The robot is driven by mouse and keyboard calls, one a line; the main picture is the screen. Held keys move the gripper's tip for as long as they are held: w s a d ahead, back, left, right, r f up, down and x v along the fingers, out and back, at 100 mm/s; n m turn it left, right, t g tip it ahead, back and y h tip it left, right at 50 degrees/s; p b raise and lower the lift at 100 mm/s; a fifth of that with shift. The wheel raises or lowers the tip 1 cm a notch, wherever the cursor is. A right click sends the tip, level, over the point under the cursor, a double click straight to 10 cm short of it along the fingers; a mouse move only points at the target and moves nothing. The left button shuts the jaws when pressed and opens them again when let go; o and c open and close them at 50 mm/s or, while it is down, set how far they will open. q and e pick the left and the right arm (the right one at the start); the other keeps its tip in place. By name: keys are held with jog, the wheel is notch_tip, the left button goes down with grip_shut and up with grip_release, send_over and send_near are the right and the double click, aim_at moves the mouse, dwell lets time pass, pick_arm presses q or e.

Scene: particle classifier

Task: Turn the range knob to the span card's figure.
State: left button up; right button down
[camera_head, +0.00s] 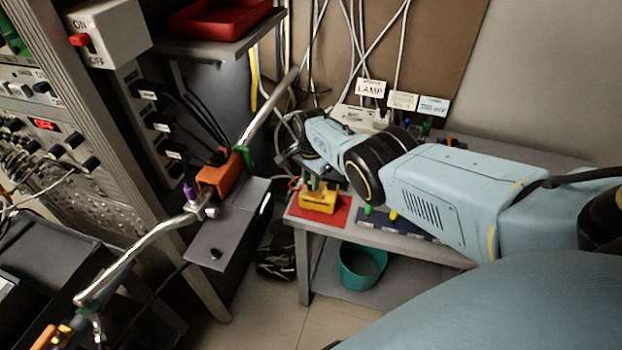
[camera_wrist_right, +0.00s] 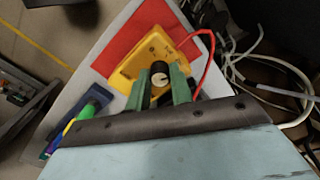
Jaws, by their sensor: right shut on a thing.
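A yellow meter box (camera_head: 319,201) sits on a red mat (camera_head: 336,216) on the grey table; it also shows in the right wrist view (camera_wrist_right: 130,62). My right gripper (camera_head: 314,181) is over the box, partly hidden by its own arm. In the wrist view its green fingers stand either side of a round black knob with a pale face (camera_wrist_right: 160,79) and are shut on it. The scale around the knob is mostly hidden and I cannot read it. Two small cards (camera_head: 403,100) (camera_head: 433,106) stand at the back; their print is too small to read. My left gripper is not in view.
A "LAMP" sign (camera_head: 370,89) stands beside a power strip at the back. A red wire (camera_wrist_right: 207,62) runs from the meter. A blue tray with coloured pieces (camera_wrist_right: 82,116) lies close by. A teal bin (camera_head: 361,264) stands below. An equipment rack fills the left.

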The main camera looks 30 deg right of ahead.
jog(key=shift+m, duration=0.3)
jog(key=c, duration=1.2)
grip_release()
jog(key=shift+c, duration=0.2)
jog(key=shift+r, duration=0.1)
notch_tip(320, 180, up, 13)
jog(key=p, duration=0.7)
jog(key=shift+r, duration=0.15)
jog(key=shift+w, duration=0.1)
